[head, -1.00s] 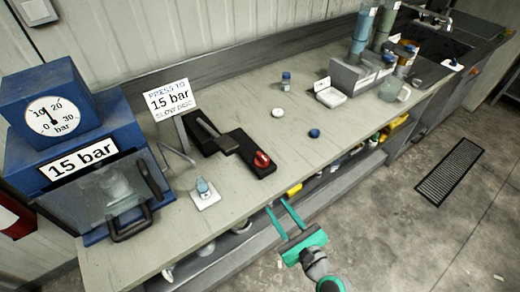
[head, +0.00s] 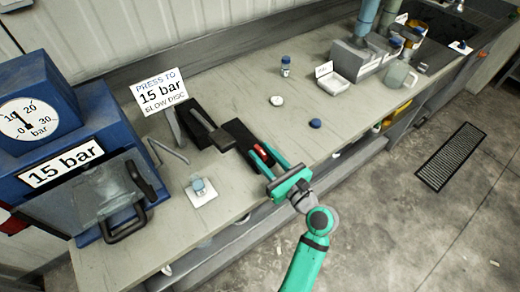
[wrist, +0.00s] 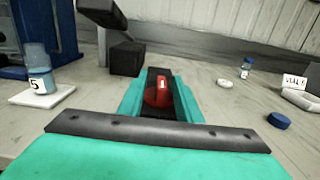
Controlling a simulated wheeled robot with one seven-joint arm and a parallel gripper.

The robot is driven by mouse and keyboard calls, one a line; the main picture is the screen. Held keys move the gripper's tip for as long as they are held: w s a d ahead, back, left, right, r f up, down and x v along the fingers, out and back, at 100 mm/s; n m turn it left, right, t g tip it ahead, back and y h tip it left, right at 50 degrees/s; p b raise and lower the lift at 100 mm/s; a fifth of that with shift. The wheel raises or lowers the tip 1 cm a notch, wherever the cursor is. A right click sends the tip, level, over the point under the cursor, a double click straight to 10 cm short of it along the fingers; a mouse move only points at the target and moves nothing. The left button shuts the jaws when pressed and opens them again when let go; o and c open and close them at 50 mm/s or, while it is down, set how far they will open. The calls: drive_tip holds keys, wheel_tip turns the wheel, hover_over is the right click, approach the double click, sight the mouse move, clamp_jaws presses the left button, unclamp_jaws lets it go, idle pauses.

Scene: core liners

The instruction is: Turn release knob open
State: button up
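The red release knob (wrist: 158,92) sits on a black base at the front end of the hand pump (head: 205,128). In the wrist view it lies between the two green fingers of my gripper (wrist: 160,88), with a white mark on its face. In the head view my gripper (head: 268,158) reaches over the bench's front edge, and the knob (head: 260,152) is partly hidden by the fingers. The fingers are apart, one on each side of the knob. A gap seems to show between them and the knob; contact cannot be told.
The blue press (head: 90,165) with a 15 bar sign and gauge stands left. A small vial on a white plate (head: 201,192) stands before the pump. A white cap (head: 276,100) and a blue cap (head: 315,123) lie to the right. The pump's black lever (wrist: 102,14) rises behind the knob.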

drive_tip(key=shift+x, duration=1)
drive_tip(key=shift+w+d, duration=0.1)
drive_tip(key=shift+w, duration=0.05)
clamp_jaws()
